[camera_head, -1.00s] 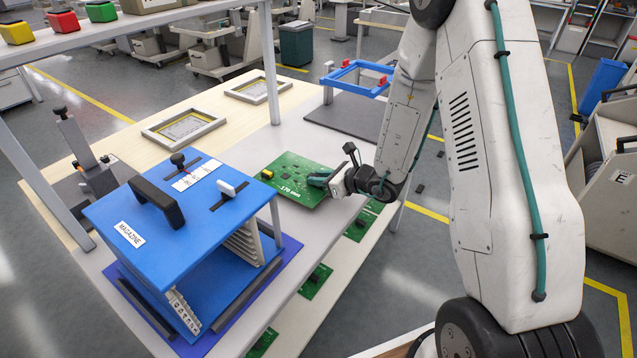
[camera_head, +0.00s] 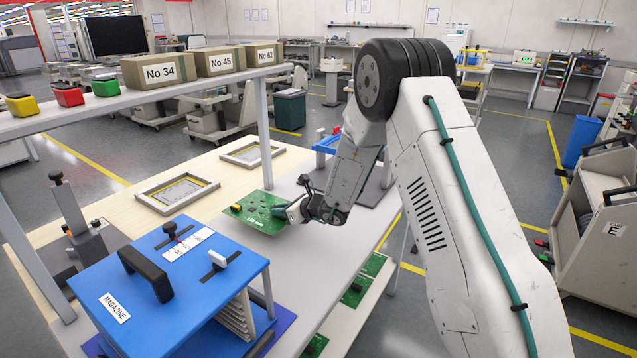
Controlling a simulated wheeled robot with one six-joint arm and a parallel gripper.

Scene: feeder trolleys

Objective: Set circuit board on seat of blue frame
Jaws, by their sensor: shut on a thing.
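The green circuit board (camera_head: 258,213) is held by its right edge, over the light worktable. My gripper (camera_head: 284,211) is shut on that edge; its fingertips are small in the picture and partly hidden by the board. The blue frame (camera_head: 328,143) stands farther back on the table, beyond the board. My arm hides much of the frame, so its seat shows only in part.
A blue magazine (camera_head: 190,285) with a black handle stands at the front left. Two framed stencils (camera_head: 176,194) lie on the wooden part of the table. A shelf (camera_head: 130,99) with boxes runs above the left side. More green boards lie on a lower level.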

